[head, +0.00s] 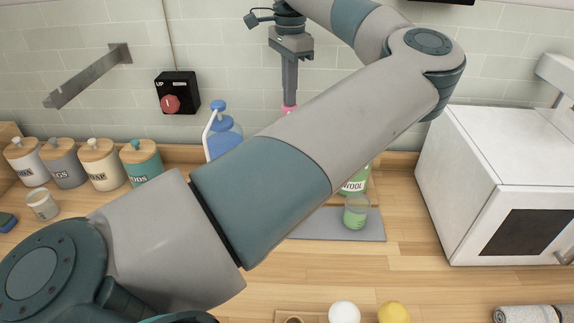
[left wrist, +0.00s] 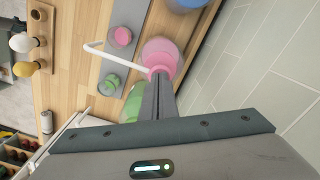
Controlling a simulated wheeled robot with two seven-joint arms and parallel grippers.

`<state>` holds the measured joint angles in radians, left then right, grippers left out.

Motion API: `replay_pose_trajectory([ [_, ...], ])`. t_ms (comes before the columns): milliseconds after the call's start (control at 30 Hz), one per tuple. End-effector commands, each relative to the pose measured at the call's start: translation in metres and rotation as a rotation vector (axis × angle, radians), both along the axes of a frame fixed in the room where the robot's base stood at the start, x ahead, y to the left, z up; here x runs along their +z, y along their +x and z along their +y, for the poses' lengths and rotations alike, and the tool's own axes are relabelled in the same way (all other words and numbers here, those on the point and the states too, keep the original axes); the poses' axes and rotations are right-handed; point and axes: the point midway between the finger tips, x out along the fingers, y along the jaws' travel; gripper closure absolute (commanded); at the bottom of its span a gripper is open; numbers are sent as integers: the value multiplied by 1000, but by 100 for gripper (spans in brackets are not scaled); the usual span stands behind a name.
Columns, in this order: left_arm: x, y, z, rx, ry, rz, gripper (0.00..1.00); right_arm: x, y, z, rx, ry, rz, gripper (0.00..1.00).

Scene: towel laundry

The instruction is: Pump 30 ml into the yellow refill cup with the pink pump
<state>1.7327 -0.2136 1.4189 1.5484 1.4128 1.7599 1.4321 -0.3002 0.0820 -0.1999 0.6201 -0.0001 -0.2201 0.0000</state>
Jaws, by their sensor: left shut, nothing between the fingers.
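My left gripper (head: 289,98) is shut and empty, pointing down with its fingertips at the top of the pink pump (head: 289,111). In the left wrist view the shut fingers (left wrist: 160,78) meet the pink pump head (left wrist: 160,54); touch or a small gap cannot be told. A white spout runs left from the pump there. A cup with pink contents (left wrist: 121,37) stands near that spout's bend. My left arm hides most of the pink bottle in the head view. I cannot make out a yellow refill cup. My right gripper is not in view.
A blue pump bottle (head: 224,138) stands left of the pink pump, and a green bottle (head: 355,181) stands right. A cup with green contents (head: 356,212) is on the grey mat (head: 372,228). Canisters (head: 98,163) line the left; a white appliance (head: 480,170) stands at right.

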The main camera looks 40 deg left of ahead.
Motion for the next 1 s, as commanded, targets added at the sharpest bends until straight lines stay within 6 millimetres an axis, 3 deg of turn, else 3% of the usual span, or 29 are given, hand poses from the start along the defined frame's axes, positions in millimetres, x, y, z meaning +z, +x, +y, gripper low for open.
replay_pose_trajectory([
  [233,11,0,0,0,0,-1,100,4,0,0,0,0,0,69],
  [1000,15,0,0,0,2,-2,100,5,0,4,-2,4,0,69],
])
